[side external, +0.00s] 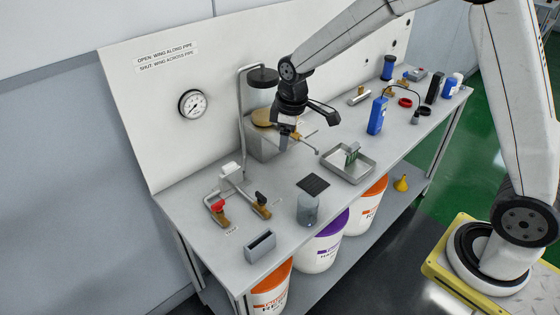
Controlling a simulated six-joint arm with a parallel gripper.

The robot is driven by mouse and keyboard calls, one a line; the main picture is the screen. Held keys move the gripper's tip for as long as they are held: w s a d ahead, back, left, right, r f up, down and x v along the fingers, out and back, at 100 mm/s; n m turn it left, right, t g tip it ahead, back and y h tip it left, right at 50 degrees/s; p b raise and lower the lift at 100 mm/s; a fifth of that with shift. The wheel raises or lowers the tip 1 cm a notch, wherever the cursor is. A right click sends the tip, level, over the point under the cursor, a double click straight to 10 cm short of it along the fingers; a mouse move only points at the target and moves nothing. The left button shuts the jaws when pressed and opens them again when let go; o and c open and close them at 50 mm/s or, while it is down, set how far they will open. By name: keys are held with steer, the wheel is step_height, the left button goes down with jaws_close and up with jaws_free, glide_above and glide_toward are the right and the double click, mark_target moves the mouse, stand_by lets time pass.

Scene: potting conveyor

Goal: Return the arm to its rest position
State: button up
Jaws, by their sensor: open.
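My arm reaches in from the upper right over the grey workbench (285,222). My gripper (308,130) hangs above the back middle of the bench. It is open, with one finger pointing down and the other out to the right, and nothing shows between them.
Red-handled (218,208) and black-handled (262,201) valves sit front left. A metal tray (368,170) holds a green piece. A blue box (377,115) and bottles stand right. White buckets (318,255) sit below.

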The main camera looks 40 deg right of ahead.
steer(key=s+d+m, duration=0.1)
steer(key=s+m, duration=0.2)
steer(key=s, duration=0.6)
steer(key=s+d+f+m+t, duration=0.1)
steer(key=s+m, duration=0.3)
steer(key=s, duration=0.5)
steer(key=shift+d, duration=0.4)
steer(key=shift+f, duration=0.1)
